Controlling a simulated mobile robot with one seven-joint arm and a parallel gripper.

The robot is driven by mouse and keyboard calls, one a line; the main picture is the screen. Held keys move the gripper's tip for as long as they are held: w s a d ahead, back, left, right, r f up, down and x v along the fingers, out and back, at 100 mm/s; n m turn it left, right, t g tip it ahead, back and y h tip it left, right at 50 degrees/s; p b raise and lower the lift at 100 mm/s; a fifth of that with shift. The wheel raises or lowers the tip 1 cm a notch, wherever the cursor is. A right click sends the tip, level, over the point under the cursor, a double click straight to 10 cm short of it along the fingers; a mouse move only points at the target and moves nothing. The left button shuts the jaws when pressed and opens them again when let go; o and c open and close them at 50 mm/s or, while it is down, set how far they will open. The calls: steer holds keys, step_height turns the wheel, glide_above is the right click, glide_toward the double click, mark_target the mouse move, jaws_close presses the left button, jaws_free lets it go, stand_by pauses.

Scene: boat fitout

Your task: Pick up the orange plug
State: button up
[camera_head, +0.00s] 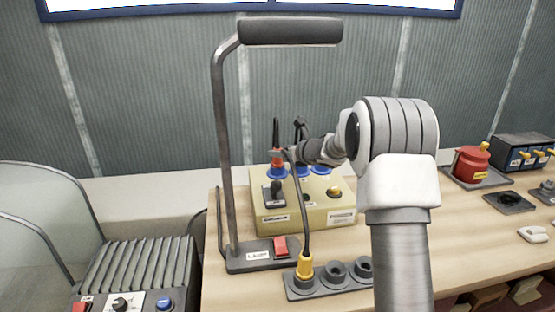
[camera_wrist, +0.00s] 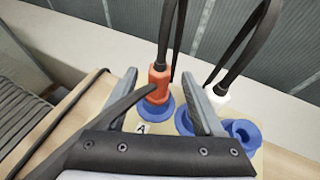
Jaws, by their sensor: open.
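The orange plug (camera_head: 277,158) stands upright in a blue-ringed socket at the back left of the cream box (camera_head: 262,223), with a black cable rising from its top. In the wrist view the orange plug (camera_wrist: 158,80) shows between and just beyond the tips of my open gripper (camera_wrist: 162,84).
A white plug (camera_wrist: 216,97) with a black cable stands right of the right finger, near an empty blue socket (camera_wrist: 243,132). A yellow plug (camera_head: 304,268) sits in a grey socket strip in front; its cable rises close to my gripper. A lamp post (camera_head: 222,150) stands at left.

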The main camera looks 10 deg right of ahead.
mark_target(277, 148)
steer(key=shift+x, duration=1.55)
jaws_close()
